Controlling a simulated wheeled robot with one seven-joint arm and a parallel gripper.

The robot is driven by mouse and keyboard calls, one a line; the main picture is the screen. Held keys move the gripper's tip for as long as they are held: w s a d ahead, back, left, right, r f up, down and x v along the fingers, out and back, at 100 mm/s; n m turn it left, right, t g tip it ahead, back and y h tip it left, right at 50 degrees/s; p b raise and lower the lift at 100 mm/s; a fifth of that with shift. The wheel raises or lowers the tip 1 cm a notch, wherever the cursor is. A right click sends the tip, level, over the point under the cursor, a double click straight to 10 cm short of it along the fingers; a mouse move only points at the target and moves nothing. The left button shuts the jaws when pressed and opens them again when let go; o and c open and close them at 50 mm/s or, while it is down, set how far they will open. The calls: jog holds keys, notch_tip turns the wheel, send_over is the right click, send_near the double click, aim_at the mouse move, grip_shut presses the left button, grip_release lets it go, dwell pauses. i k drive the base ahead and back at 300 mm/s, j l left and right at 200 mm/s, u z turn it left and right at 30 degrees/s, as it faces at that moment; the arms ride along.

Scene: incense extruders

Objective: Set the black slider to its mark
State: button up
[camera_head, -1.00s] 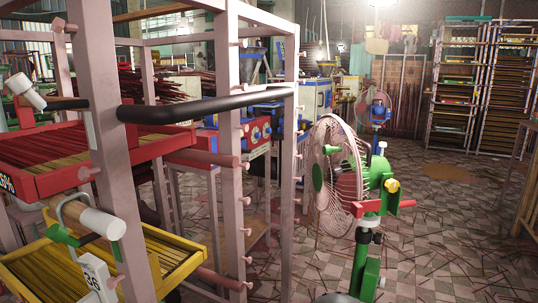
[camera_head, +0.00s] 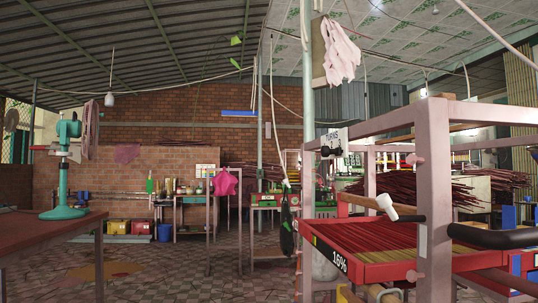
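No black slider or mark can be made out for certain in the head view. A small white panel lettered "TURNS" (camera_head: 334,136) with dark parts on it stands behind the rack post, too small to read further. A thick black bar (camera_head: 493,237) runs along the right side of the pink metal rack (camera_head: 435,190). My gripper is not in view, so its state is hidden.
The rack fills the right foreground, with a red tray of incense sticks (camera_head: 385,237) marked 16%. A wooden table (camera_head: 45,235) with a green stand (camera_head: 65,190) is at left. Tiled floor (camera_head: 165,268) between them looks mostly open.

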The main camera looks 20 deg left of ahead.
aim_at(325, 150)
jog(key=u, duration=0.7)
